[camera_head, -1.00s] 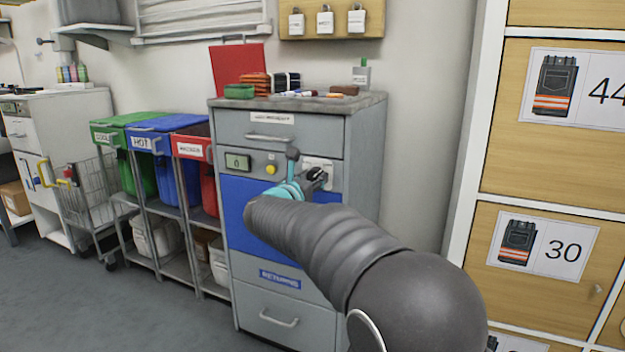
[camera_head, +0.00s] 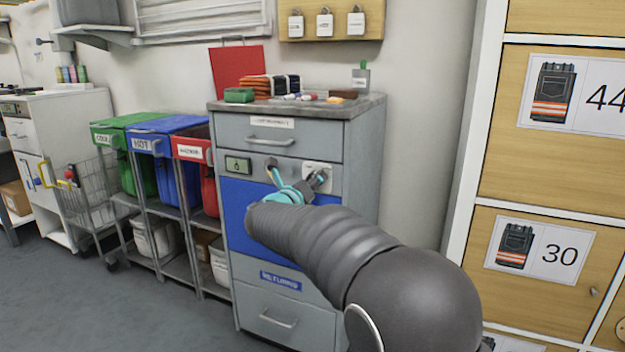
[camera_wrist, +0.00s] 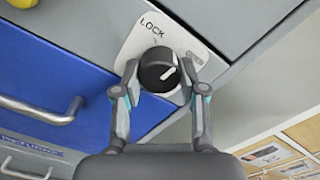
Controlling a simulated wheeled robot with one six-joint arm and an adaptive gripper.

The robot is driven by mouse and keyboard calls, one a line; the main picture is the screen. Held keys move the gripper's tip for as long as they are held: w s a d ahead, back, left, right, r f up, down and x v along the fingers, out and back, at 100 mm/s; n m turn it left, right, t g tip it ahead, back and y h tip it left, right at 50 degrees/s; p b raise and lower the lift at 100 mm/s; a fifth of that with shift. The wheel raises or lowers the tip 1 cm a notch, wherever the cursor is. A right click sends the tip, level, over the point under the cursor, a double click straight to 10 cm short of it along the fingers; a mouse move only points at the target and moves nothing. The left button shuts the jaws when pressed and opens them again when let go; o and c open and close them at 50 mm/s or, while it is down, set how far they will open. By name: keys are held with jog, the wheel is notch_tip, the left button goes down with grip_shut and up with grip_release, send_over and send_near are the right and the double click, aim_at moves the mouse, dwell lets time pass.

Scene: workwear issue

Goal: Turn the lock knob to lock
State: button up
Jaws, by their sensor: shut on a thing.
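The lock knob (camera_wrist: 157,69) is round and black with a white pointer line, set on a pale plate (camera_wrist: 137,45) on the grey cabinet. The wrist view shows the word LOCK on the plate above the knob. The pointer slants toward the upper right in that view, off to the right of the word. My gripper (camera_wrist: 160,79) is shut on the knob, one finger on each side. In the head view my gripper (camera_head: 294,187) is at the cabinet's upper front; its fingers largely hide the knob there.
A blue panel (camera_head: 245,215) with a handle lies below the plate. A small green display (camera_head: 238,165) is to its left. Folded items and a red board (camera_head: 238,70) stand on the cabinet top. Colored bins stand left; wooden lockers (camera_head: 545,180) stand right.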

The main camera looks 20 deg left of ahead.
jog(key=n+p, duration=0.6)
jog(key=n, duration=0.4)
jog(key=shift+r, duration=0.15)
jog(key=shift+n, duration=0.4)
jog(key=o, duration=1.1)
jog(key=shift+o, duration=0.2)
jog(key=s+a, duration=0.1)
jog(key=s, duration=1.1)
